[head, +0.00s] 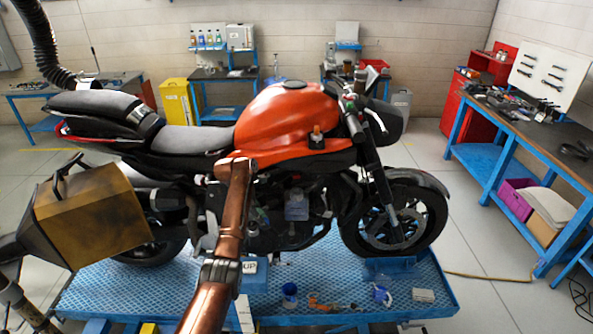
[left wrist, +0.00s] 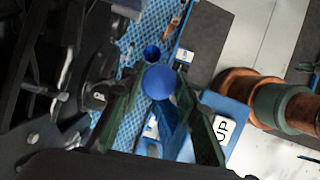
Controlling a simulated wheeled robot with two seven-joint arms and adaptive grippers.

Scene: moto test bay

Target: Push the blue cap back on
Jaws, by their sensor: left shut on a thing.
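A round blue cap (left wrist: 159,82) is between the fingertips of my left gripper (left wrist: 160,98) in the left wrist view, and the fingers are shut on it. In the head view my left gripper (head: 256,220) is beside the orange motorcycle (head: 290,117), partly hidden by my copper arm. The cap cannot be made out there. A pale translucent container (head: 297,207) sits low on the motorcycle's side, right of the gripper. I cannot tell whether it is the one the cap fits. My right gripper is not in view.
The motorcycle stands on a blue lift platform (head: 390,304). On it are a blue cup (head: 289,289), an orange tool (head: 322,305) and a block marked UP (head: 250,267). A blue workbench (head: 492,167) stands right.

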